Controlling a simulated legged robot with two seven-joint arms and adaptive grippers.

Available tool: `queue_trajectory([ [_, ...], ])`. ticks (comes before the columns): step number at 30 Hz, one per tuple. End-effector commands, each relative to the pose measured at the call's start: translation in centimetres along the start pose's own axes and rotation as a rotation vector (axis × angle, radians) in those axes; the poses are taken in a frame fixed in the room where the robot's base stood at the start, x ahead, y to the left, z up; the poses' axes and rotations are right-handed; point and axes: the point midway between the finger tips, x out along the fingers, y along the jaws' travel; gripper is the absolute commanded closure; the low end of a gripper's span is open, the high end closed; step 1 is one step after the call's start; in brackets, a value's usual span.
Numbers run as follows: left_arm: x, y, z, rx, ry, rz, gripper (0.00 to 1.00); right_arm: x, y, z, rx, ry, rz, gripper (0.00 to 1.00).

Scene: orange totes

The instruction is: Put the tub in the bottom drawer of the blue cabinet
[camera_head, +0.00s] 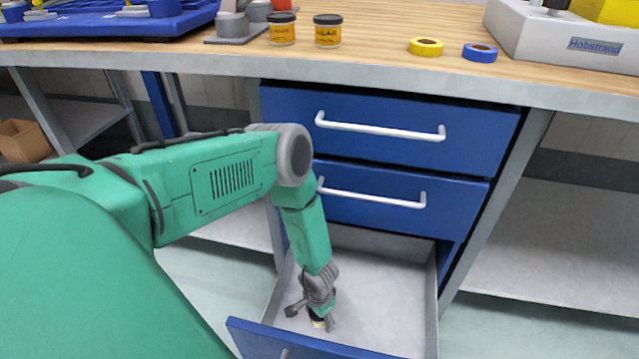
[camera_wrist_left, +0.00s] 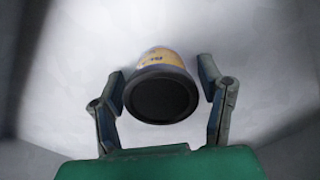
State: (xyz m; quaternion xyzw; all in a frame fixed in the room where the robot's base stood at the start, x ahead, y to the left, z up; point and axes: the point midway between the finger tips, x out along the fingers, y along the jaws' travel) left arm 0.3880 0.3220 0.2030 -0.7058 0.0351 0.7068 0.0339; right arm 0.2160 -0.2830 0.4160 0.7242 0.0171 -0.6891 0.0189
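The blue cabinet (camera_head: 390,122) has its bottom drawer (camera_head: 385,290) pulled out, showing a bare light grey inside. My left gripper (camera_head: 318,318) reaches down into this drawer near its front left. A tub (camera_head: 317,322) with a black lid and yellow label is at its fingertips, mostly hidden in the head view. In the left wrist view the tub (camera_wrist_left: 161,92) stands between the two spread fingers, lid towards the camera, with a gap visible at the right finger. The tub appears to rest on the drawer floor. My right gripper is not in view.
Two similar tubs (camera_head: 282,28) (camera_head: 327,30) stand on the wooden worktop (camera_head: 370,45). Yellow tape (camera_head: 425,46) and blue tape (camera_head: 480,52) lie to their right. The upper two drawers are shut.

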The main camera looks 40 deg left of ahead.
Motion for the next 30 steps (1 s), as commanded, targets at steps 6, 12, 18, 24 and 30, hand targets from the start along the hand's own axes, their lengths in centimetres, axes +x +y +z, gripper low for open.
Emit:
queue_trajectory([
  [6,-0.4,0.0,0.0,-0.001,0.000,0.000,0.38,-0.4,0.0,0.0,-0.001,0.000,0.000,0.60],
  [12,-3.9,0.1,-0.1,0.002,0.001,-0.001,0.38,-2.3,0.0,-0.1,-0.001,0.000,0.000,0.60],
  [18,-8.4,0.0,0.0,0.002,0.001,-0.001,0.38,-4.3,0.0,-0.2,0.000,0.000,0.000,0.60],
  [24,-11.4,0.0,0.0,0.002,0.000,0.000,0.38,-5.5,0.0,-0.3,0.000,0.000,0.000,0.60],
  [30,-12.4,0.0,0.1,0.000,-0.001,0.000,0.38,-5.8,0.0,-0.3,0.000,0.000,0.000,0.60],
])
